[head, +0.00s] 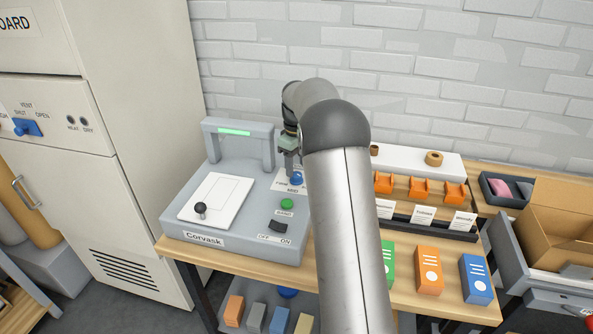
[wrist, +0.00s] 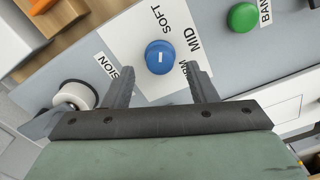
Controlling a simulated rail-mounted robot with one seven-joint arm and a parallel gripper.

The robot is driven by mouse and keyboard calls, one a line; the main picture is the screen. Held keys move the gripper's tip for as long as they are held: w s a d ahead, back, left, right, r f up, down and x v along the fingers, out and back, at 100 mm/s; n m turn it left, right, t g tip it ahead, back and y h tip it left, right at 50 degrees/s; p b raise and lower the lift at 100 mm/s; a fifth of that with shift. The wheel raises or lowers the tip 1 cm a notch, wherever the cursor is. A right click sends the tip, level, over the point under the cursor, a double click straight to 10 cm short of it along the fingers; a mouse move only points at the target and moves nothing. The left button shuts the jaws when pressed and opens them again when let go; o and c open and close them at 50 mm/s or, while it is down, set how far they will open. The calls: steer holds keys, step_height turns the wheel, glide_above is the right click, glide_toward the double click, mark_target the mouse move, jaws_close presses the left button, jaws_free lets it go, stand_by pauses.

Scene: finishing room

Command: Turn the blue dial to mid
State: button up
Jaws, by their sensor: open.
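The blue dial (head: 296,179) sits on the right side of the grey Corvask machine (head: 235,205), partly behind my arm. The wrist view shows it as a round blue knob (wrist: 160,57) on a white label plate (wrist: 130,35) marked SOFT, MID and a partly covered FIRM. A small white mark shows on its face; I cannot tell which word it points to. My gripper (head: 289,160) points down just over the dial. In the wrist view my gripper (wrist: 164,80) is open and empty, its fingers either side of the dial's near edge, with no clear contact.
A green button (head: 287,203) and a dark OFF/ON rocker (head: 278,227) lie near the dial. A black-knobbed lever (head: 200,208) stands at left. Orange holders (head: 420,189) and coloured boxes (head: 428,271) stand right of my arm. A blue vent handle (head: 27,127) is on the cabinet.

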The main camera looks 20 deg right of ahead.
mark_target(296, 177)
steer(key=shift+f, duration=1.45)
steer(key=c, duration=1)
steer(key=shift+m, duration=0.4)
steer(key=m+p, duration=0.1)
steer(key=m, duration=0.4)
steer(key=shift+r+m, duration=0.1)
steer(key=shift+m, duration=0.2)
steer(key=m, duration=0.5)
steer(key=shift+p, duration=0.35)
steer(key=shift+m, duration=0.3)
